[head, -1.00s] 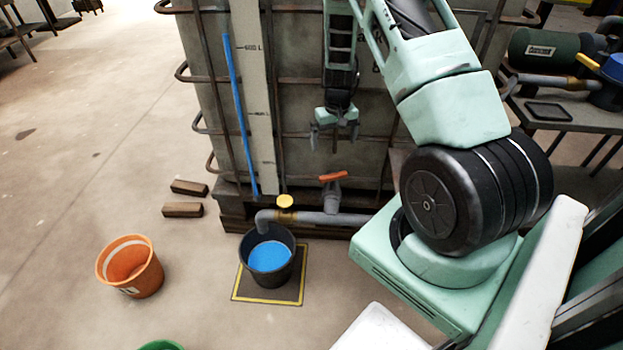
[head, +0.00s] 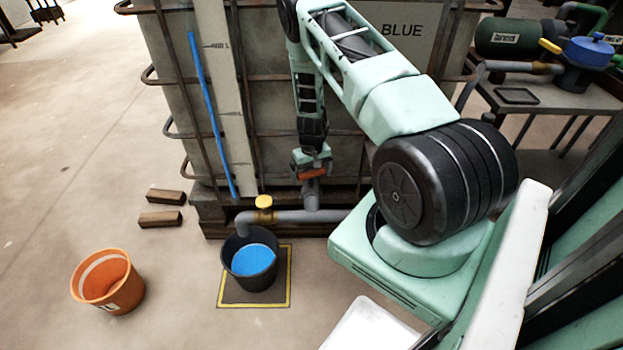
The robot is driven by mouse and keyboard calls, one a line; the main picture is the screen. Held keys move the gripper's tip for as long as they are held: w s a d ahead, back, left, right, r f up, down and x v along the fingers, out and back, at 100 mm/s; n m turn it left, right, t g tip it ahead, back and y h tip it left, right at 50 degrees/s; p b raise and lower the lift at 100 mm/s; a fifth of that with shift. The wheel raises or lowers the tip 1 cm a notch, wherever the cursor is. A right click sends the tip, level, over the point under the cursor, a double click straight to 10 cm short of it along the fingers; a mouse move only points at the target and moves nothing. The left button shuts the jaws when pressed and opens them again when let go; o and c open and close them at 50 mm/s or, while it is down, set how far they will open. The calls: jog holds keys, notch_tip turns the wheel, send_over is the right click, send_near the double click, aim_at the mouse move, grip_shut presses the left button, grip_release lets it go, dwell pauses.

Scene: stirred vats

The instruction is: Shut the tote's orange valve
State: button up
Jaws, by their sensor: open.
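The tote (head: 270,60) is a large grey caged tank on a pallet, with a blue level tube (head: 212,120) on its front. Its orange valve handle (head: 313,174) sits on a grey outlet fitting low on the front. My gripper (head: 311,166) is open and right at the orange handle, with its fingers around or just above it; I cannot tell whether they touch. The fingers partly hide the handle. A grey pipe (head: 300,216) runs from the fitting left past a yellow knob (head: 264,202) to a spout over a black bucket (head: 241,279) holding blue liquid.
The black bucket stands on a yellow-edged mat (head: 283,297). An orange bucket (head: 125,297) stands left of it. Two wooden blocks (head: 161,218) lie by the pallet (head: 215,222). A bench (head: 560,108) with a green tank (head: 510,38) stands at right.

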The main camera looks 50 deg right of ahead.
aim_at(312, 172)
jog(key=shift+f, duration=0.8)
jog(key=c, duration=0.7)
jog(key=shift+m, duration=2.3)
jog(key=o, duration=0.7)
notch_tip(312, 172, up, 17)
jog(key=p, duration=0.1)
jog(key=shift+r+p, duration=0.2)
jog(key=shift+p, duration=0.2)
